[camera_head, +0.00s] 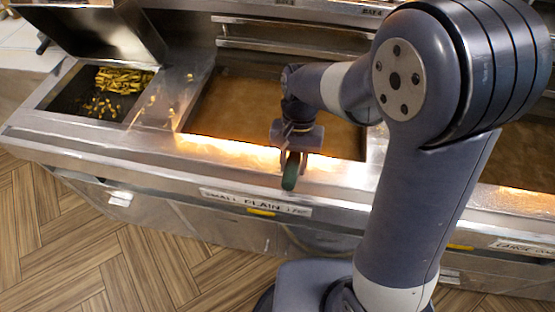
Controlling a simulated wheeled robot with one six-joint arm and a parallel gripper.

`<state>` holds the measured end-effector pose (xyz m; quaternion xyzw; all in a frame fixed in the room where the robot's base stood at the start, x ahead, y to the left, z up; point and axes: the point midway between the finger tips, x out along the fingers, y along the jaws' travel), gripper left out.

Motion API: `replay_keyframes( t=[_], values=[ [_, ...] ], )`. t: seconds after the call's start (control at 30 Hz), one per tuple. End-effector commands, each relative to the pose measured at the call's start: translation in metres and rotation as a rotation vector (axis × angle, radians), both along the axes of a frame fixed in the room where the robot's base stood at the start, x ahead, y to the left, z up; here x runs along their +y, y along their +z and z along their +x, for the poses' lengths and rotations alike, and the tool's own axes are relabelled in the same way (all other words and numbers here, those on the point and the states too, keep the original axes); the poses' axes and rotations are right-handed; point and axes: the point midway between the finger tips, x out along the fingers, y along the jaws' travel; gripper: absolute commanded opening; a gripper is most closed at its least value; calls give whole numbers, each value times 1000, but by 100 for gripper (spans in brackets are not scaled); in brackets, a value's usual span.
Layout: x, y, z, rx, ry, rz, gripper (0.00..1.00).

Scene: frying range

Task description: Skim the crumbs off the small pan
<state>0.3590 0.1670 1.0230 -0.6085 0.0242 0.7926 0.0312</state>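The pan (235,108) in the middle of the range holds brown oil, and the label below its front edge starts with a word that looks like "SMALL". I cannot make out separate crumbs on the oil. The rest of that tool is hidden behind my gripper and arm.
An open bin (62,103) with yellow fried pieces (122,80) stands at the left, its lid (95,30) raised. A few pieces lie on the steel ledge (160,100) beside it. Another pan (525,150) is at the right, partly behind my arm.

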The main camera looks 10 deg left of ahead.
Motion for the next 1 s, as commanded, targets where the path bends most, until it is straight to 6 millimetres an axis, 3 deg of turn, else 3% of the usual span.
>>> replay_keyframes(
  t=[0.6,1.0],
  values=[
    [-77,0,-6,-2,-3,0,0],
    [-27,1,-2,0,5,0,0]
  ],
)
